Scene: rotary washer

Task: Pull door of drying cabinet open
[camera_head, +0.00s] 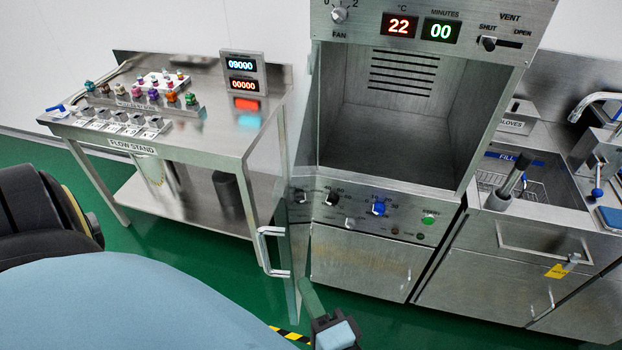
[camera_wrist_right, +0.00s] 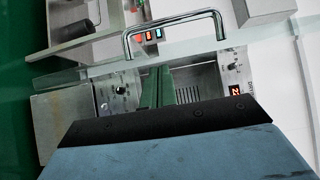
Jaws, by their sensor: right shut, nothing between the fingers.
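The drying cabinet (camera_head: 390,195) stands in the middle of the head view, its chamber exposed. Its clear door (camera_head: 288,215) stands swung out at the left side, seen nearly edge-on. The door's bar handle (camera_head: 270,252) is on the left, outer face; it also shows in the wrist view (camera_wrist_right: 172,22). My right gripper (camera_head: 308,288) is shut and empty, with green fingers just right of the door's lower free edge, on the inner side. In the wrist view the fingers (camera_wrist_right: 158,78) point at the clear panel, with the handle beyond it. Contact with the panel cannot be told.
A flow stand table (camera_head: 180,190) with small coloured fittings stands left of the door, close behind it. A sink unit (camera_head: 540,190) with a drawer handle and tap is at the right. Green floor is open in front of the cabinet.

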